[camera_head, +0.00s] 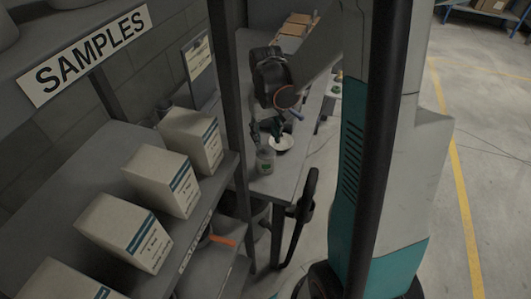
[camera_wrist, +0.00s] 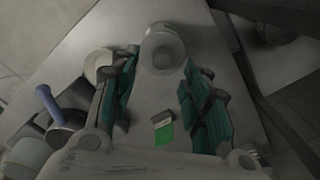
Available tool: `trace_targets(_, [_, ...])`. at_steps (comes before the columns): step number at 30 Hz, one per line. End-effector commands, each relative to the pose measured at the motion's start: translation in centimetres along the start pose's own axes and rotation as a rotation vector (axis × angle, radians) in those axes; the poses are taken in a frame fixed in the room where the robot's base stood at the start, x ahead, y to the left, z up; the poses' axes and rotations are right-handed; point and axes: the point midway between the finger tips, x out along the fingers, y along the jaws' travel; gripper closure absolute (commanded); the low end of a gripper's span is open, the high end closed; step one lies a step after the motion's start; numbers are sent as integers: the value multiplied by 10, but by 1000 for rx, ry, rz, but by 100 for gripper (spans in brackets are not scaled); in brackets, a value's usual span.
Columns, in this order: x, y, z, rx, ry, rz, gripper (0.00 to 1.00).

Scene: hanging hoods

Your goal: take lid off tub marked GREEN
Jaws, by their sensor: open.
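A pale, see-through-looking tub (camera_head: 265,161) with a green mark low on its side stands near the front end of the narrow table. A round pale container, which looks like the same tub (camera_wrist: 162,48), lies beyond my fingertips in the wrist view; whether a lid is on it is unclear. My gripper (camera_wrist: 157,80) is open, its teal fingers apart with nothing held. In the head view my gripper (camera_head: 274,128) is small and dark, behind the tub. A green-and-white label (camera_wrist: 163,129) shows between the fingers; what bears it is unclear.
A white round dish or lid (camera_head: 281,143) is beside the tub, and partly behind a finger in the wrist view (camera_wrist: 97,65). A blue-handled item (camera_wrist: 52,108) is at left. A shelf post (camera_head: 229,90) and boxes (camera_head: 160,182) stand left of the table (camera_head: 285,180).

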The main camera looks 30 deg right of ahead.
Motion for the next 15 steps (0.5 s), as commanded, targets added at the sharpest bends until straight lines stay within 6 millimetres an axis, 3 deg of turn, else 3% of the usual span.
trace_targets(9, [44,-2,2,0,0,0,57])
trace_targets(15, [46,-2,2,0,0,0,57])
